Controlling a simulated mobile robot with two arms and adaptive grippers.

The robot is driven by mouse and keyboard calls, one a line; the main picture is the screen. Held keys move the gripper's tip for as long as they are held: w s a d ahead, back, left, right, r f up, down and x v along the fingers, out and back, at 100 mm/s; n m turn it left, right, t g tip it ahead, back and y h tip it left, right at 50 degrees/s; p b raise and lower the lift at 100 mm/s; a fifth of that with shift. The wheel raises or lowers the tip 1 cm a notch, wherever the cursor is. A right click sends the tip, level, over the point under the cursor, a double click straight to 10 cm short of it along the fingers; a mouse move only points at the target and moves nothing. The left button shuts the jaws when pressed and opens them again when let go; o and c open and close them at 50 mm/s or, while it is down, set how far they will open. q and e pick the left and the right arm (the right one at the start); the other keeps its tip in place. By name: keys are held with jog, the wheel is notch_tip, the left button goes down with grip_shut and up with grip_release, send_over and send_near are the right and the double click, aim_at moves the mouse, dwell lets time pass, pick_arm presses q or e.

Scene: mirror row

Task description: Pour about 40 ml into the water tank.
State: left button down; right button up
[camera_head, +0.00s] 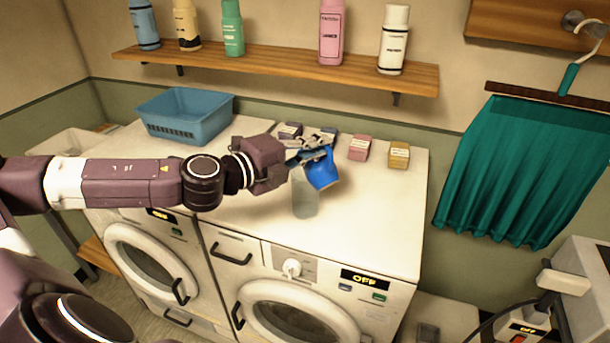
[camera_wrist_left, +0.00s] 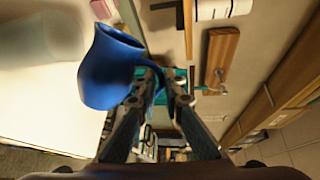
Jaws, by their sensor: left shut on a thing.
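A blue jug (camera_head: 321,170) is held by my left gripper (camera_head: 312,153) above the white top of the washing machines. The jug also shows close up in the left wrist view (camera_wrist_left: 108,68), where the fingers (camera_wrist_left: 162,82) are shut on its handle. It looks tilted in the head view. A pale, see-through tank (camera_head: 305,200) stands upright on the machine top just below the jug; I take it for the water tank. The jug partly hides its upper end. I see no stream of water, and the water level is not clear. My right gripper is not in view.
A blue basket (camera_head: 187,114) stands at the back left of the top. Small boxes, pink (camera_head: 359,148) and yellow (camera_head: 399,155) among them, line the wall. A shelf (camera_head: 280,67) with bottles hangs above. The top's right front is clear.

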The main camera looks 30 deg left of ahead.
pick_arm(q)
jog(key=shift+w+a+n, duration=0.1)
jog(key=shift+a+n, duration=0.15)
jog(key=shift+n, duration=0.05)
jog(key=shift+w+a+f+n+b, duration=0.15)
jog(key=shift+a+n+b, duration=0.15)
jog(key=shift+n+b, duration=0.15)
jog(key=shift+w+a+r+n+h, duration=0.1)
jog(key=shift+a+r+n+h, duration=0.25)
jog(key=shift+a+n, duration=0.1)
jog(key=shift+d, duration=0.2)
jog(key=shift+s+d+r+n, duration=0.1)
jog(key=shift+s+d+n, duration=0.2)
jog(key=shift+s+d, duration=0.3)
dwell(0.3)
jog(key=shift+w+d, duration=0.1)
jog(key=shift+w+a+f+n+g+h+b, duration=0.1)
jog(key=shift+a+f+n+g+h+b, duration=0.2)
jog(key=shift+n+g+b, duration=0.15)
dwell(1.3)
